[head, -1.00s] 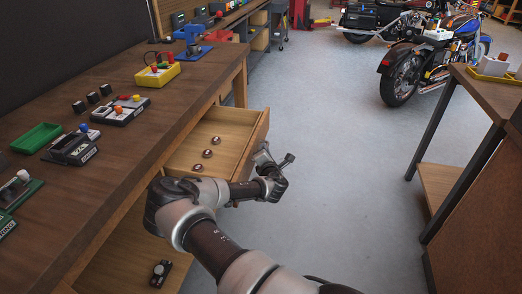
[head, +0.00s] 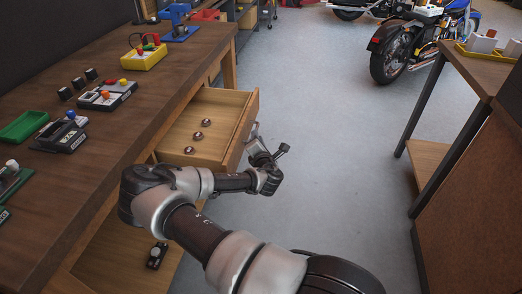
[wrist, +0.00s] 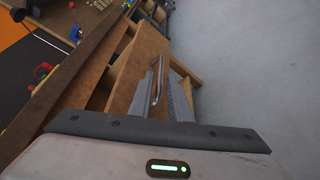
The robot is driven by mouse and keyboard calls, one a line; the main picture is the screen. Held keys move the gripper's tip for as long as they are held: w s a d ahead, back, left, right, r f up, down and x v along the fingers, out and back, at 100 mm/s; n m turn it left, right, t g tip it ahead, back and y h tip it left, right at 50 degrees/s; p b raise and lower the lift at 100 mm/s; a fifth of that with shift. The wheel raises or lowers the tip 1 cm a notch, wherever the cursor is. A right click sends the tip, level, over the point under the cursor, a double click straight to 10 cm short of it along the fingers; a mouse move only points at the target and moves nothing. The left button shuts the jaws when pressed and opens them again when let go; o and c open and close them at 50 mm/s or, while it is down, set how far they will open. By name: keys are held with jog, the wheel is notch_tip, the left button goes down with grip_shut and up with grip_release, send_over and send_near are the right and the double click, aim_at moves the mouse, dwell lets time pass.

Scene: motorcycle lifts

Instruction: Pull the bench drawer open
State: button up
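The wooden bench drawer (head: 222,146) stands pulled out from the bench (head: 110,130), with several small round dark items inside. Its front also shows in the wrist view (wrist: 124,84). A metal bar handle (wrist: 156,84) is on that front. My gripper (head: 266,147) is just outside the drawer front in the head view. In the wrist view, the gripper's fingers (wrist: 164,96) are apart, with the handle between them and a gap visible on the right side. Whether either finger touches the bar is hard to tell.
The bench top holds a green tray (head: 24,126), a yellow box (head: 143,58), a blue vise (head: 179,22) and several small devices. A lower shelf (head: 125,255) lies under the drawer. A second table (head: 470,85) stands right. Grey floor (head: 330,140) between is clear; motorcycles stand behind.

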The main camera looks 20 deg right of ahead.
jog(key=p+v, duration=0.1)
jog(key=v, duration=1)
jog(key=shift+s+a, duration=0.1)
